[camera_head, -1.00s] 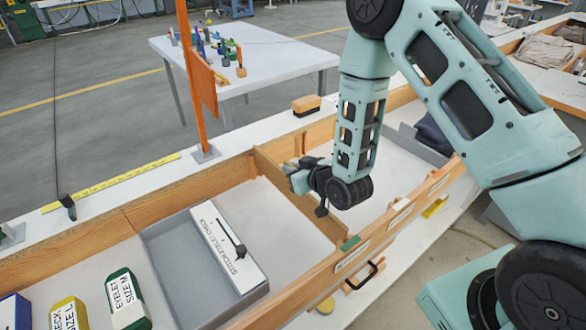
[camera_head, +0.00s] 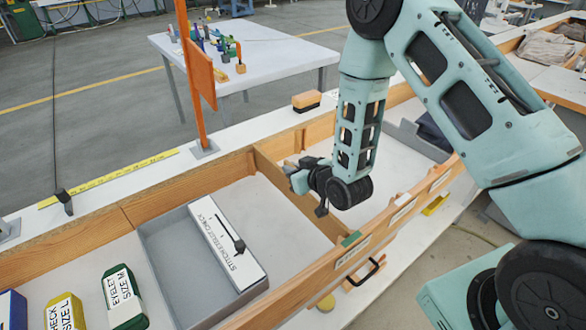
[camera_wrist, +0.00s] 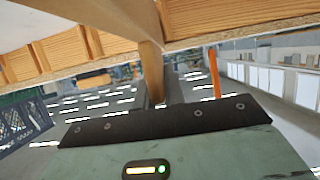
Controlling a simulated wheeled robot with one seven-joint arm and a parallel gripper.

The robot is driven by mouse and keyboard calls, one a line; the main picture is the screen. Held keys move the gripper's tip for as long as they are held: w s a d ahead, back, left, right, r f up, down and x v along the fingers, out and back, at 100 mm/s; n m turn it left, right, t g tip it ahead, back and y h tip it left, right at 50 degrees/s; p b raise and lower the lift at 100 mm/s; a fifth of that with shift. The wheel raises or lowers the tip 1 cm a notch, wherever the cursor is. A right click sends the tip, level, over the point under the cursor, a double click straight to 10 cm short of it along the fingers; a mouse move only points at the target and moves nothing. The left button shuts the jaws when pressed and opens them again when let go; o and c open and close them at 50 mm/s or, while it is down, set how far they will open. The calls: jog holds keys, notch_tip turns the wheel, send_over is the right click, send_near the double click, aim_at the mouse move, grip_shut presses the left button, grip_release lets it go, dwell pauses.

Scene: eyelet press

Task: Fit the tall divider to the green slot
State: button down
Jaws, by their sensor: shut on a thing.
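The tall divider (camera_head: 270,172) is a plain wooden board standing on edge across the long wooden tray. Its far end is at the back wall, and its near end is close to the green mark (camera_head: 351,239) on the front wall. My gripper (camera_head: 297,179) is shut on the divider, near its middle; my wrist and fingers hide part of the board. I cannot tell whether its ends are seated in the slot. In the wrist view, a wooden piece (camera_wrist: 151,68) rises beyond the dark edge of my gripper.
Left of the divider is a grey bin (camera_head: 180,267) with a white stitch/eyelet check box (camera_head: 228,243). Labelled green (camera_head: 122,298) and yellow (camera_head: 64,312) blocks lie farther left. An orange post (camera_head: 190,75) and a brush (camera_head: 306,102) stand on the back ledge.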

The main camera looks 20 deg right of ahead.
jog(key=shift+f+b, duration=1.5)
jog(key=shift+f, duration=0.15)
jog(key=c, duration=1.4)
grip_release()
jog(key=shift+r+p, duration=1.7)
jog(key=shift+r, duration=0.85)
